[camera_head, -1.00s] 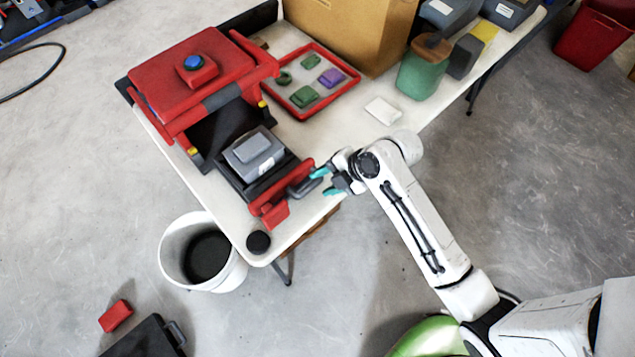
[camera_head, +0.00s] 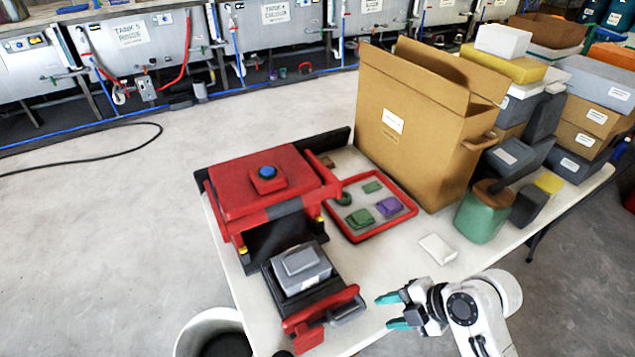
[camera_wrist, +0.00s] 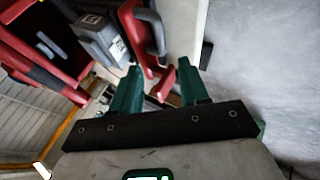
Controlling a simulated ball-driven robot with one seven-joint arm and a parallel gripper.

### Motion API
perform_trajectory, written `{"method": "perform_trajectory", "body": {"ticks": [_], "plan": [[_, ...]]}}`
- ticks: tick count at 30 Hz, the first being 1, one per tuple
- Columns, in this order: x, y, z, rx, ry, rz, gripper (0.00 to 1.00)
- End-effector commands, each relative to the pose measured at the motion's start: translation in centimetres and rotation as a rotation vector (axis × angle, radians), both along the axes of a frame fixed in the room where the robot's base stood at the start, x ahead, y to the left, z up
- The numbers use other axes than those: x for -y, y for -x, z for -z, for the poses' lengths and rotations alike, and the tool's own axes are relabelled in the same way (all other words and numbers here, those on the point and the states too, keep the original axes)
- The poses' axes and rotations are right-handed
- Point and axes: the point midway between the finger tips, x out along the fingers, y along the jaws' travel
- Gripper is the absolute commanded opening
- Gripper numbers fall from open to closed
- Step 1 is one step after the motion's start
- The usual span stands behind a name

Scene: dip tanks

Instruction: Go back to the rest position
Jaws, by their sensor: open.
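My gripper (camera_head: 390,312) is at the front edge of the white table (camera_head: 400,272), its teal fingers apart with nothing between them. It is just right of the red machine's front handle (camera_head: 347,312) and apart from it. The red machine (camera_head: 250,190) has a blue button on its lid. A grey block (camera_head: 301,270) sits in the machine's pulled-out black drawer. In the wrist view my gripper (camera_wrist: 158,85) shows two separated teal fingers, with the red handle (camera_wrist: 150,35) beyond them and the grey block (camera_wrist: 100,38) to the left.
A red-rimmed tray (camera_head: 358,237) with green and purple pieces lies behind the drawer. A white block (camera_head: 438,249), a green jar (camera_head: 482,213) and a large cardboard box (camera_head: 425,135) stand to the right. A white bucket (camera_head: 195,335) is on the floor at the front left. Tanks line the back.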

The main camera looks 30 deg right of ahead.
Motion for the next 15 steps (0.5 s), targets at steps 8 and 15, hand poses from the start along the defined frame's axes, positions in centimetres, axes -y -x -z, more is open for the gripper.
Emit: {"method": "perform_trajectory", "body": {"ticks": [8, 15], "plan": [[-0.1, 0.6, 0.4, -0.052, -0.015, 0.057, 0.44], [-0.3, 4.4, 2.4, -0.327, -0.081, 0.434, 0.44]]}}
